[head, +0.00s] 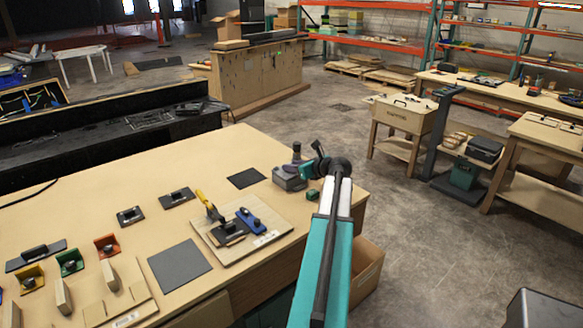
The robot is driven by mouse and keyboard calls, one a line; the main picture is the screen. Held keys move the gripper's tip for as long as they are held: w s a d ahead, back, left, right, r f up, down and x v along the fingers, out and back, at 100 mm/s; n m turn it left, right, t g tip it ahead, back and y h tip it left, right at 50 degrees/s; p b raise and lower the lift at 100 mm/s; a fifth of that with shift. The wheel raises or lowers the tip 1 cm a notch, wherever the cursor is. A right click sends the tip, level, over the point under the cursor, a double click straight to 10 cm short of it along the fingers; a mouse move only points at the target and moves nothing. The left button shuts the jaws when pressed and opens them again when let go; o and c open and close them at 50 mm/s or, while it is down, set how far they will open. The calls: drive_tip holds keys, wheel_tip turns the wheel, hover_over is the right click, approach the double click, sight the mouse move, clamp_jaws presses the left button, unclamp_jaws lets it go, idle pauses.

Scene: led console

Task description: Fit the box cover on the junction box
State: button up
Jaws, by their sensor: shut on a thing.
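A grey box (289,180), which looks like the junction box, stands near the far right corner of the wooden bench top. My gripper (299,168) is at the end of my teal arm, right at the top of this box. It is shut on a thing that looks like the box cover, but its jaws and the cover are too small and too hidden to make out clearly. I cannot tell whether the cover touches the box or sits square on it.
A small green piece (313,195) lies beside the box. A board (270,235) with yellow-handled and blue clamps is to the left. A dark square mat (180,267) and several coloured brackets lie farther left. An open carton (367,266) stands below the bench's right edge.

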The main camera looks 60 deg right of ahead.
drive_tip(key=shift+f, duration=0.2)
idle(0.4)
drive_tip(key=o, duration=1.2)
drive_tip(key=b+v, duration=0.3)
drive_tip(key=v, duration=1)
drive_tip(key=shift+s+a+r, duration=0.15)
drive_tip(key=shift+s, duration=0.2)
drive_tip(key=shift+s, duration=0.1)
